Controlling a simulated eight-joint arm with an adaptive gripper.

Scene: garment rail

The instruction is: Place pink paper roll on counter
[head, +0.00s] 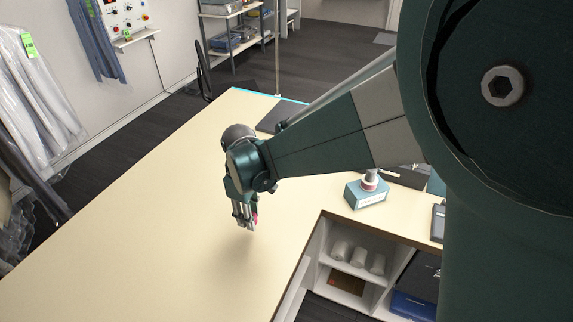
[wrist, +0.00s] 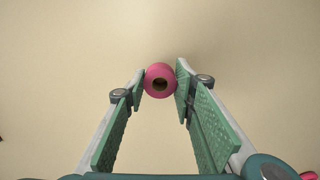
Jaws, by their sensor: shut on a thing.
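The pink paper roll (wrist: 150,79) is between my fingertips in the wrist view, with its dark core hole facing the camera. My gripper (wrist: 160,88) is shut on it near the tips of its green pads. In the head view my gripper (head: 245,222) points down over the cream counter (head: 150,220), and only a sliver of the pink roll (head: 255,218) shows beside the fingers. A soft shadow lies on the counter below the gripper. I cannot tell how large the gap between roll and counter is.
The counter around my gripper is clear, especially to the left. A blue-white box (head: 366,196) stands at the right, near the inner counter edge. Below that edge, an open shelf holds several white rolls (head: 358,257). Bagged garments (head: 35,90) hang at the left.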

